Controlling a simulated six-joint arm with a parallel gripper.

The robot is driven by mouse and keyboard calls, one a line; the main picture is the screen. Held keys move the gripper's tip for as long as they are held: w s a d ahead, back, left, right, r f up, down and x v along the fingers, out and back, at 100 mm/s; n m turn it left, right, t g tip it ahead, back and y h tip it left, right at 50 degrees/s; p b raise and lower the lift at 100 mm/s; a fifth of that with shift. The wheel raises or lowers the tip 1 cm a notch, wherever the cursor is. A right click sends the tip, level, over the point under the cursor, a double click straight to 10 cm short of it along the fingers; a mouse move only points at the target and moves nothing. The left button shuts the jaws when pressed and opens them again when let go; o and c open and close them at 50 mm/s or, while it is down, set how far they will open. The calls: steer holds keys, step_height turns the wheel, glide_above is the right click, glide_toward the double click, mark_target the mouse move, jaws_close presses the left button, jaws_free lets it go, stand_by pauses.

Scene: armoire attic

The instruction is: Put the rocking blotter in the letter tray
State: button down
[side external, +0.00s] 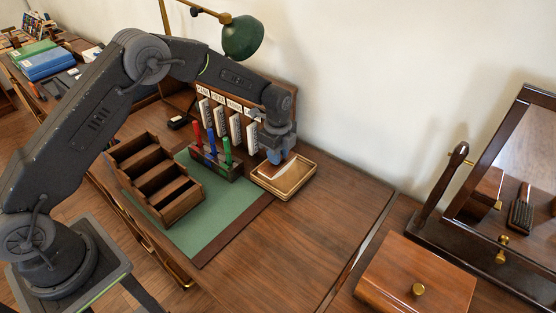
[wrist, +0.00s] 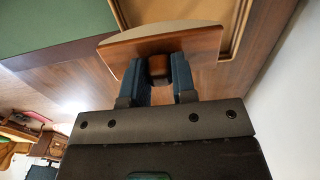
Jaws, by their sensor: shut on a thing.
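My gripper (wrist: 159,75) is shut on the dark knob of the rocking blotter (wrist: 200,40), a reddish wooden block with a pale curved face. In the wrist view the blotter overlaps the near side of the letter tray (wrist: 241,22), a shallow light-brown wooden tray. In the side view the letter tray (side external: 268,187) lies on the desk beside the green mat, with my gripper (side external: 276,157) low at its back edge. The blotter is hard to make out there, and I cannot tell whether it touches the tray.
A pen stand (side external: 217,163) with red, blue and green items is left of the tray. A wooden compartment box (side external: 155,180) stands on the green mat (side external: 215,218). Labelled upright files stand behind, under a green lamp (side external: 243,37). The desk right of the tray is clear.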

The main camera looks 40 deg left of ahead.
steer(key=shift+f, duration=1.2)
steer(key=shift+f, duration=0.35)
steer(key=c, duration=0.9)
jaws_free()
